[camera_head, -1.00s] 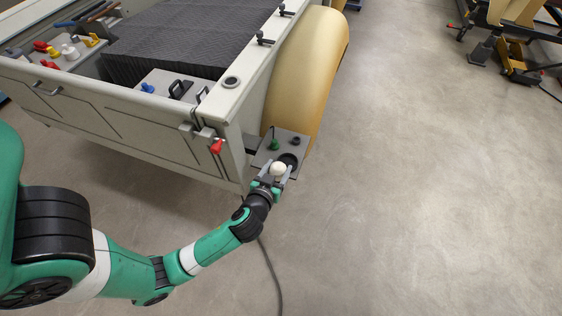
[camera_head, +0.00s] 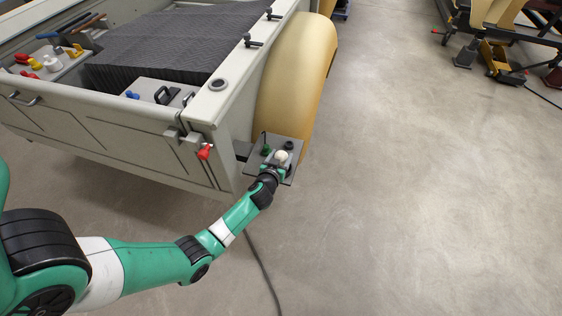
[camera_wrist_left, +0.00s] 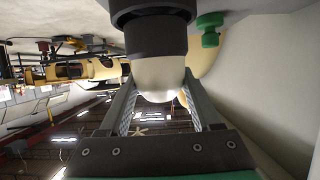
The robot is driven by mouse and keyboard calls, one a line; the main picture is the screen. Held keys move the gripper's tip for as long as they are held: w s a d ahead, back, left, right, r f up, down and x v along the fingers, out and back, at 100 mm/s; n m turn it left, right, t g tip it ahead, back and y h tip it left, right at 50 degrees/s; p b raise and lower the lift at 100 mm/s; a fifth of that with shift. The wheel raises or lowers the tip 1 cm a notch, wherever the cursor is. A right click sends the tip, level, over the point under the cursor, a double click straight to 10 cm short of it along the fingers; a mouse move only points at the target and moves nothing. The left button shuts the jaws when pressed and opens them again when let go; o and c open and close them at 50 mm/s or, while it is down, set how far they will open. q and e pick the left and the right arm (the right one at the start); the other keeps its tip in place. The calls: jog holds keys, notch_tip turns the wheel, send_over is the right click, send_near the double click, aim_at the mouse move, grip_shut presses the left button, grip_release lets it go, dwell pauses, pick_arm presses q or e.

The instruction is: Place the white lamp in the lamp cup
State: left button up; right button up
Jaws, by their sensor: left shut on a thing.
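The white lamp (camera_head: 281,156) is a small rounded white piece at the grey bracket plate (camera_head: 291,174) by the trailer's rear corner. My left gripper (camera_head: 281,161) is shut on it. In the left wrist view the white lamp (camera_wrist_left: 160,76) sits between the two fingers of the left gripper (camera_wrist_left: 161,92). Its upper end meets a black stepped cylinder (camera_wrist_left: 155,38), which looks like the lamp cup. I cannot tell how deep the lamp sits in it. In the head view the lamp and gripper cover the cup. My right gripper is out of view.
A green knob (camera_head: 265,150) and a small dark ring (camera_head: 288,145) are on the plate beside the lamp. The tan fender (camera_head: 297,80) rises behind. Open floor (camera_head: 420,180) lies to the right.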

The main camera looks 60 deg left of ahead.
pick_arm(q)
jog(key=shift+d+f, duration=0.1)
jog(key=shift+f, duration=0.8)
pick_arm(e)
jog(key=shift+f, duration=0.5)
pick_arm(q)
jog(key=shift+f, duration=0.1)
jog(key=o, duration=1.1)
jog(key=shift+f+b, duration=0.1)
jog(key=shift+b, duration=0.25)
jog(key=shift+c, duration=0.2)
jog(key=o, duration=0.4)
jog(key=shift+o, duration=0.2)
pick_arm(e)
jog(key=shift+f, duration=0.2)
